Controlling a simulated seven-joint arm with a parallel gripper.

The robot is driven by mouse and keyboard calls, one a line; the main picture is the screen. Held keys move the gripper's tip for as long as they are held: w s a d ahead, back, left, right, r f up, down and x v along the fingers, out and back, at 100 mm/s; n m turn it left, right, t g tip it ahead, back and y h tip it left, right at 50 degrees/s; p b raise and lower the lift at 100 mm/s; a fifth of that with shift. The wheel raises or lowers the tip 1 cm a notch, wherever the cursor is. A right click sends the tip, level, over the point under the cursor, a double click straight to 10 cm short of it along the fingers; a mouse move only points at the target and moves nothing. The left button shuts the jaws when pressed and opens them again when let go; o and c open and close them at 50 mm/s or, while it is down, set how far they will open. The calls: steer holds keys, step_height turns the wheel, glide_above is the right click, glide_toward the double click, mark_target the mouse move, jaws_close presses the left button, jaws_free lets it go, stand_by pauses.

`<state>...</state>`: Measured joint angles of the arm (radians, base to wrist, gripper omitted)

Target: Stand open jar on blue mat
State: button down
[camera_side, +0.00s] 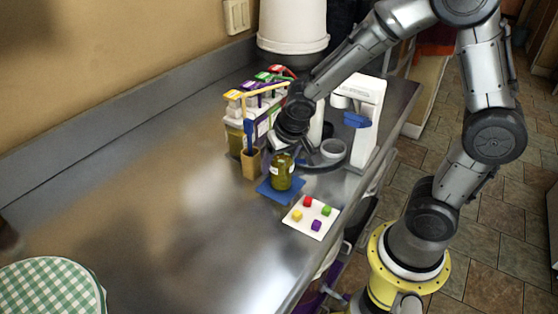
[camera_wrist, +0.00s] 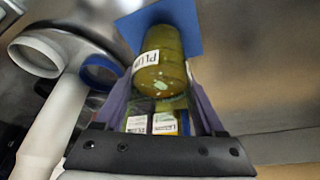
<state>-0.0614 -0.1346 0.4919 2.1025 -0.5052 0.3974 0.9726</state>
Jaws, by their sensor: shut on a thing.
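The open jar (camera_side: 282,174) is olive green with a white label. In the side view it looks upright over the blue mat (camera_side: 266,190); I cannot tell whether its base touches the mat. My gripper (camera_side: 284,158) is shut on the jar near its top. In the wrist view the jar (camera_wrist: 160,65) sits between my two fingers (camera_wrist: 160,100), its label partly reading "PLU", with the blue mat (camera_wrist: 188,18) behind its base. My gripper hides part of the jar's top.
A white card with coloured pieces (camera_side: 312,216) lies in front of the mat. A tan holder (camera_side: 251,164) and boxes with coloured tops (camera_side: 235,135) stand behind left. A white stand device (camera_side: 368,125) and a grey ring (camera_side: 333,149) are to the right.

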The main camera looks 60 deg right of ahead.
steer(key=shift+f, duration=0.1)
jaws_free()
steer(key=v, duration=1.2)
steer(key=s+r+n+t+y, duration=0.1)
steer(key=s+n, duration=0.4)
steer(key=s, duration=0.9)
steer(key=shift+r+t+y, duration=0.3)
steer(key=shift+r+y, duration=0.2)
steer(key=shift+r, duration=0.45)
